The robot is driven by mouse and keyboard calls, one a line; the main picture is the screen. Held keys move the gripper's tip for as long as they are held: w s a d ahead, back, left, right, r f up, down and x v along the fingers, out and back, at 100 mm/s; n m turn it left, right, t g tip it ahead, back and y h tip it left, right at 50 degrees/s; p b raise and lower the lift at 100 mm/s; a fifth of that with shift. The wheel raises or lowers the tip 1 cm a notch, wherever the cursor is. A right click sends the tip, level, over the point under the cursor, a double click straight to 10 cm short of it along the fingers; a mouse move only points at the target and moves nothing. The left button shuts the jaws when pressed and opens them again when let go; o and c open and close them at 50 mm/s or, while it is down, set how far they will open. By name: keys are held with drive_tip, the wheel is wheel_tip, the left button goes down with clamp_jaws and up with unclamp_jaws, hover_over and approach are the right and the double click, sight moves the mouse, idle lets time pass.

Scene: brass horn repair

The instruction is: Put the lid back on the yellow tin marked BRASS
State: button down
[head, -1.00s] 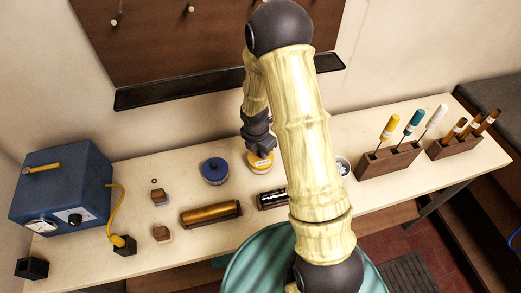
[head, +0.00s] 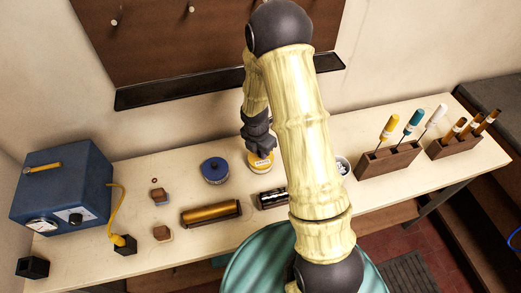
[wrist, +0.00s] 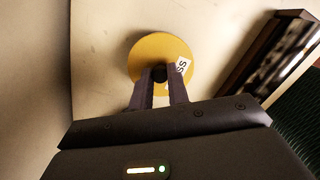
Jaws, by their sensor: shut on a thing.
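The yellow tin (head: 260,167) with a white label stands on the bench, under my gripper and partly hidden by it. My gripper (head: 259,153) points down at it. In the wrist view a round yellow lid (wrist: 148,49) shows from above, with a dark knob (wrist: 160,73) in its middle. My gripper (wrist: 161,84) is shut on this knob. Part of a white label (wrist: 183,66) with the letters "SS" shows at the right of the yellow disc. I cannot tell whether the lid is seated on the tin or just above it.
A blue tin (head: 215,170) stands to the left, a brass tube in a dark cradle (head: 211,213) in front of it. A dark cylinder (head: 272,198) lies close in front of the yellow tin. A white-rimmed container (head: 343,166) and tool racks (head: 390,160) are on the right.

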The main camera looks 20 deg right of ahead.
drive_tip(key=c, duration=0.8)
unclamp_jaws()
drive_tip(key=shift+r+p, duration=3.3)
drive_tip(key=shift+r, duration=0.25)
clamp_jaws()
drive_tip(key=shift+f+b, duration=2.2)
drive_tip(key=shift+f, duration=0.7)
